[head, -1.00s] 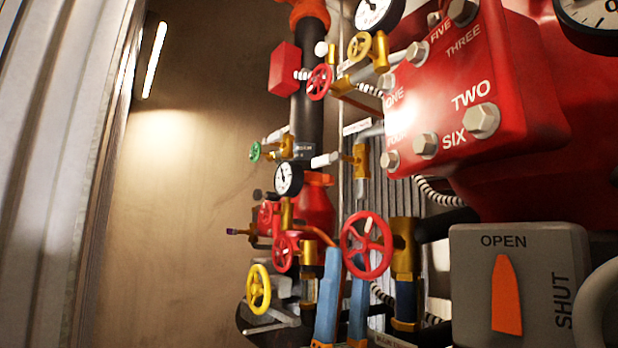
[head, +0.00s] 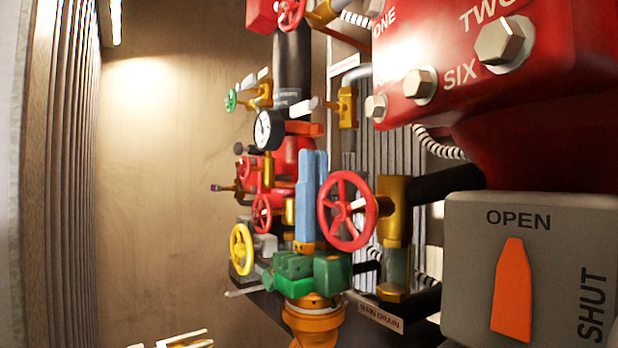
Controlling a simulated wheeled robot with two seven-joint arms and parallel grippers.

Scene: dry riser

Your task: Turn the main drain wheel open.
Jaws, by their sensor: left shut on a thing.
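The main drain wheel (head: 347,210) is a red spoked handwheel right of centre in the head view. It sits on a brass valve body (head: 393,215), above a MAIN DRAIN plate (head: 380,317). My left gripper (head: 313,160) comes up from below, with blue fingers, a green body and an orange wrist. Its fingers stand upright and close together at the wheel's left rim, and they are shut on it. The exact contact is hard to see.
A grey box (head: 470,270) with an orange pointer (head: 512,290) toward OPEN fills the lower right. A red bolted housing (head: 450,60) hangs above. A smaller red wheel (head: 262,213), yellow wheel (head: 241,249) and gauge (head: 268,130) crowd the left. Open space lies before the tan wall.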

